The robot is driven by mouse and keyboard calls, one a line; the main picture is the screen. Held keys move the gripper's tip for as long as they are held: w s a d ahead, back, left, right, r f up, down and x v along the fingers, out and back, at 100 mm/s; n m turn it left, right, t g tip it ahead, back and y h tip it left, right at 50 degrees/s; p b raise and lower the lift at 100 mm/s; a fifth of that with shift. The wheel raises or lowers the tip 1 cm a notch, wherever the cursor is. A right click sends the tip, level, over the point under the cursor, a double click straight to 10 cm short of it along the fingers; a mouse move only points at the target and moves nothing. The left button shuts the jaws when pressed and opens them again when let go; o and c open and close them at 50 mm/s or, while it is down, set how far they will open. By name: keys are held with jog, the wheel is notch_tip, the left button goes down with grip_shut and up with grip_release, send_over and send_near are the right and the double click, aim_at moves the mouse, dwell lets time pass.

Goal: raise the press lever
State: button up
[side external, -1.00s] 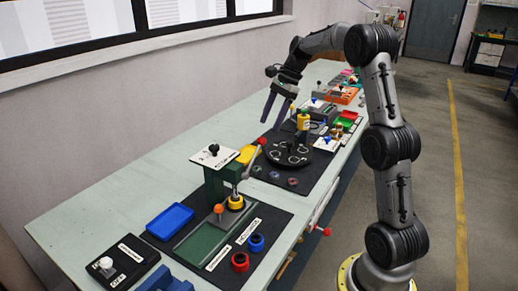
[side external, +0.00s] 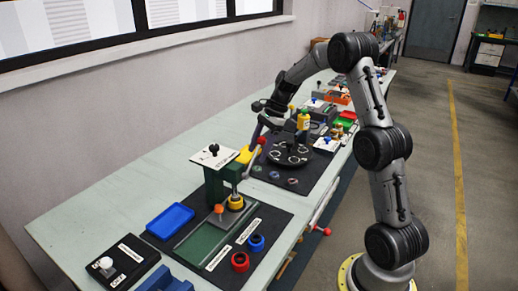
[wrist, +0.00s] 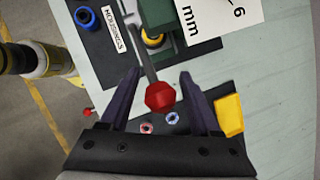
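The green press (side external: 213,186) stands on the dark mat, with a white sign on top. Its grey lever (side external: 250,163) slants up to the right and ends in a red knob (side external: 262,140). My gripper (side external: 259,131) is at the knob, reaching down from above. In the wrist view, the red knob (wrist: 160,96) lies between the two dark fingers of my gripper (wrist: 160,76), with a gap on each side. The fingers are open. The lever rod (wrist: 147,62) runs up from the knob toward the press. Contact is not visible.
A yellow tray (side external: 248,154) lies beside the lever. A black round fixture (side external: 289,153) stands behind it. A blue tray (side external: 170,221), a red ring (side external: 240,261) and a blue ring (side external: 256,242) lie nearer the camera. The bench's left strip is clear.

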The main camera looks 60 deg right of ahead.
grip_shut()
jog(key=shift+r, duration=0.1)
dwell(1.1)
